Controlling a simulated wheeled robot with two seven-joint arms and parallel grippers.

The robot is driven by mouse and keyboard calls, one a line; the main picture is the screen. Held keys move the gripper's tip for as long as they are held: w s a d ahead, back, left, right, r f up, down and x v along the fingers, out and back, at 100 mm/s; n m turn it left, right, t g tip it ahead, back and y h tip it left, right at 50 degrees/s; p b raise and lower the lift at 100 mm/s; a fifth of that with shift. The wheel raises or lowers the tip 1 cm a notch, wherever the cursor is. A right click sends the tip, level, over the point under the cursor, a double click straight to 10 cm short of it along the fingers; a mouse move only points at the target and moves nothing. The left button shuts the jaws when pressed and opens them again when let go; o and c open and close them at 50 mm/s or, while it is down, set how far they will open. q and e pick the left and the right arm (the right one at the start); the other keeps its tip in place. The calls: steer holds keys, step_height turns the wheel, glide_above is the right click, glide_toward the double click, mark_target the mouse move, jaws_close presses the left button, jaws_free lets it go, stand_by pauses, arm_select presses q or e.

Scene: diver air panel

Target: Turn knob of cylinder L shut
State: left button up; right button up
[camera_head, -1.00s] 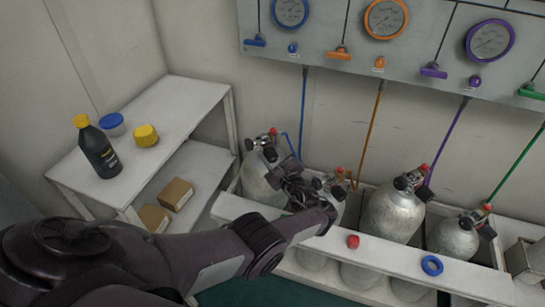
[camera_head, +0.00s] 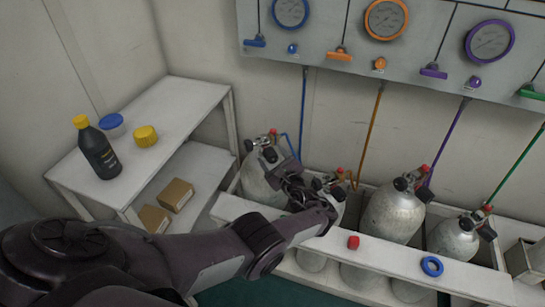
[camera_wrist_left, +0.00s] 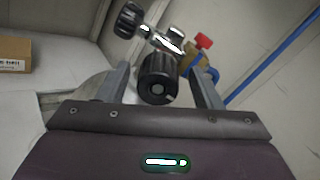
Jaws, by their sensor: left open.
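The leftmost cylinder (camera_head: 256,184), joined to the blue hose, stands in the white rack. Its valve (camera_head: 264,146) has black knobs and a red cap. My left gripper (camera_head: 279,170) is at this valve, on its right side, and hides part of it. In the left wrist view a black round knob (camera_wrist_left: 157,78) lies between the two open fingers of my left gripper (camera_wrist_left: 160,71), with a gap visible on each side. A second black knob (camera_wrist_left: 128,19) and the red cap (camera_wrist_left: 203,41) show beyond it. My right gripper is not in view.
Other grey cylinders (camera_head: 393,212) stand to the right. A red cap (camera_head: 353,242) and a blue ring (camera_head: 432,266) lie on the rack's front ledge. The gauge panel (camera_head: 420,45) is above. A shelf (camera_head: 178,95) with a black bottle (camera_head: 97,150) is on the left.

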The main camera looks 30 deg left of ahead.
arm_select(q)
steer(key=p+v, duration=0.2)
steer(key=v, duration=0.5)
steer(key=shift+s+d, duration=0.2)
steer(key=shift+d, duration=0.15)
